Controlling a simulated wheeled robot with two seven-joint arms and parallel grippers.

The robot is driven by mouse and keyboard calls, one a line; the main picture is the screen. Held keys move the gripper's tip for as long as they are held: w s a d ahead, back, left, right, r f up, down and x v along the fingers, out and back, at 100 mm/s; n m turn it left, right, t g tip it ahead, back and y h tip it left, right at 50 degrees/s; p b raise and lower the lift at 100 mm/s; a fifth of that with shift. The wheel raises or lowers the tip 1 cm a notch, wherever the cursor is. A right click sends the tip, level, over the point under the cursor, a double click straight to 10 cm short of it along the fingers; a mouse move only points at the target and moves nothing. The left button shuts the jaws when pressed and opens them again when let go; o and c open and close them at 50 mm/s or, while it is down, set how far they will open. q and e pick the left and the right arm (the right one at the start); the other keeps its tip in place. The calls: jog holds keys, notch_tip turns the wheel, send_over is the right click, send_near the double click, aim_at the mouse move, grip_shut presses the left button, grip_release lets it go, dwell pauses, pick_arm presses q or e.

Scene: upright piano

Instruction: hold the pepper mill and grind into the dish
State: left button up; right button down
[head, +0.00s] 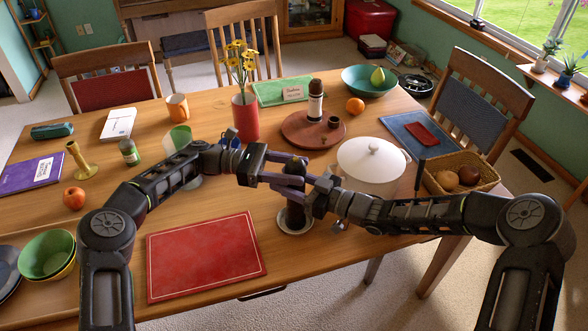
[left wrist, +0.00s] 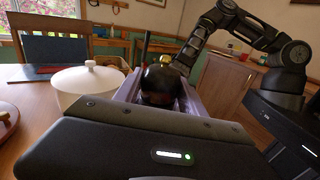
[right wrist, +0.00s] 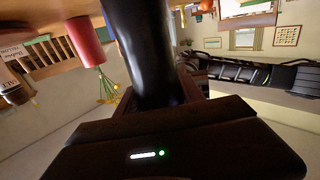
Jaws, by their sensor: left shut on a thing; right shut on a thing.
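The dark pepper mill (head: 295,216) stands upright over the small white dish (head: 283,226); I cannot tell whether its bottom touches the dish. My left gripper (head: 296,171) is shut on the mill's rounded dark top, which shows between its fingers in the left wrist view (left wrist: 160,84). My right gripper (head: 301,190) is shut on the mill's body just below, and the dark body fills the middle of the right wrist view (right wrist: 145,45). The fingers hide part of the mill, and the mill hides the dish's middle.
A red placemat (head: 205,255) lies left of the dish. A red vase (head: 245,118) and a round board (head: 296,135) stand behind the grippers.

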aim_at(294, 161)
pick_arm(q)
jog(key=o, duration=1.1)
jog(key=shift+r, duration=0.1)
notch_tip(294, 161, up, 10)
jog(key=shift+f, duration=0.1)
